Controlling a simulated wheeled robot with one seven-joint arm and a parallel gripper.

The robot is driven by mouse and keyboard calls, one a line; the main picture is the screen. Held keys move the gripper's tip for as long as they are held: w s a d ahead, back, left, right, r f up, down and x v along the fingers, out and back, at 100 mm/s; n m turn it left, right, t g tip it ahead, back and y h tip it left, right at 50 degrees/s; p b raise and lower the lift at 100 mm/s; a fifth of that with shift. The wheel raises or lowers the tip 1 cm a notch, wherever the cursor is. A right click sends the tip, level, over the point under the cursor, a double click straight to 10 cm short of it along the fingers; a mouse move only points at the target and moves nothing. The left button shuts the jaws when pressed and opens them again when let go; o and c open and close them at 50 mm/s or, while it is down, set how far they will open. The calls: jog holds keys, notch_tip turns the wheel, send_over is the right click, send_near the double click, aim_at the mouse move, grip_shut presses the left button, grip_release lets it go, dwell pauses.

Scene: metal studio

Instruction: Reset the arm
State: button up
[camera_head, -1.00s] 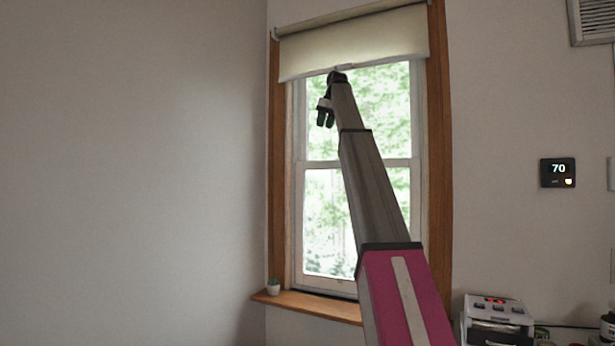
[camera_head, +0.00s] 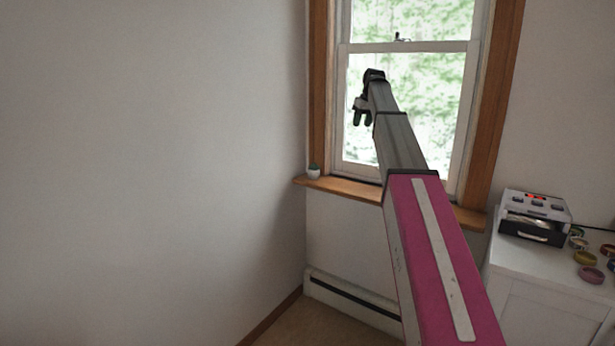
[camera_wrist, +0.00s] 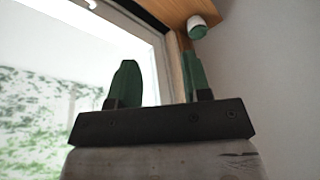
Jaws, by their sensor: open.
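My arm reaches out from the lower right of the head view toward the window, with its pink and grey links showing. My gripper (camera_head: 362,118) is at the far end, in front of the lower window pane, with its fingers pointing down. In the wrist view my gripper (camera_wrist: 158,82) shows two green fingers standing well apart, with nothing between them. It is open and empty.
The left wall is bare.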

jog(key=s+a+f+m, duration=0.1)
jog(key=s+f, duration=0.4)
jog(key=f, duration=0.6)
jog(key=s+f+g+h, duration=0.1)
jog(key=s+f, duration=0.5)
jog(key=f, duration=0.5)
jog(key=s+a+f+m, duration=0.1)
jog(key=s+f, duration=0.4)
jog(key=f, duration=0.6)
jog(key=s+f+m, duration=0.1)
jog(key=s+f, duration=0.9)
jog(key=s, duration=0.3)
jog(key=s+a+f+m+g+h, duration=0.1)
jog(key=s+f, duration=0.9)
jog(key=s, duration=0.3)
jog(key=shift+f+g, duration=0.25)
jog(key=shift+g, duration=0.05)
jog(key=shift+c, duration=0.2)
